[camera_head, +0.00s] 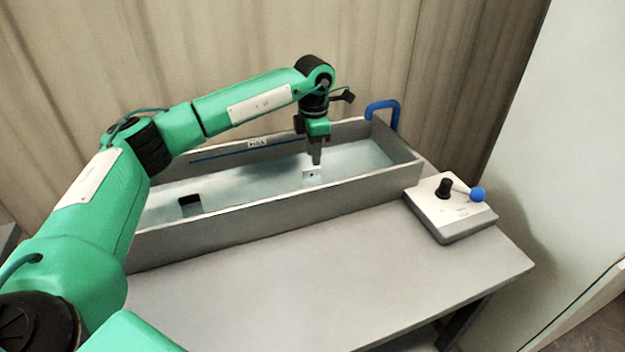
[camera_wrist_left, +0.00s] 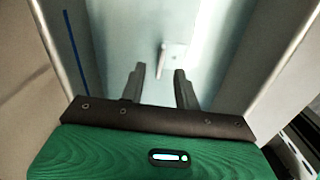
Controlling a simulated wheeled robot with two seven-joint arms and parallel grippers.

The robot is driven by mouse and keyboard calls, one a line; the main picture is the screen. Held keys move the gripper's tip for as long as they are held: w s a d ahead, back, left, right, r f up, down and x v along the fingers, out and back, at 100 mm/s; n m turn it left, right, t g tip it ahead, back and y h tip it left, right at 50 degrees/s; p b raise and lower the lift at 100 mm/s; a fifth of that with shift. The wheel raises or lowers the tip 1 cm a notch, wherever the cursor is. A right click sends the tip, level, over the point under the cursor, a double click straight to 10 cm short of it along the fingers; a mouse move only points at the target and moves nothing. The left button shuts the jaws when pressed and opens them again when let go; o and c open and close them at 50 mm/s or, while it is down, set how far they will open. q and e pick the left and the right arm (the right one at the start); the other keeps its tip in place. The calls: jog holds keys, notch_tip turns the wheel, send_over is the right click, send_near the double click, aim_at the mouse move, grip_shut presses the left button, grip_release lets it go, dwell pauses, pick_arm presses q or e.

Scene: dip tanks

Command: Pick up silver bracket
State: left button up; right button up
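The silver bracket (camera_head: 312,176) is in the long grey tank, toward its right part, with a small dark hole in its face. In the left wrist view the bracket (camera_wrist_left: 174,52) shows as a pale piece beyond the fingertips, with an upright part toward its left. My left gripper (camera_head: 316,161) points down into the tank, right over the bracket in the head view. In the left wrist view the gripper (camera_wrist_left: 159,70) has its two fingers apart with nothing between them. I cannot tell how much height separates them from the bracket. My right gripper is not in view.
The tank (camera_head: 290,208) has raised walls around pale liquid and a blue handle (camera_head: 384,107) at its right end. A dark block (camera_head: 190,205) is in its left part. A control box (camera_head: 450,212) with a blue-knobbed lever stands right. The table front is clear.

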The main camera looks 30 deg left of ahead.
aim_at(315, 169)
pick_arm(q)
jog(key=shift+d+f, duration=0.2)
jog(key=shift+f, duration=2.85)
grip_shut()
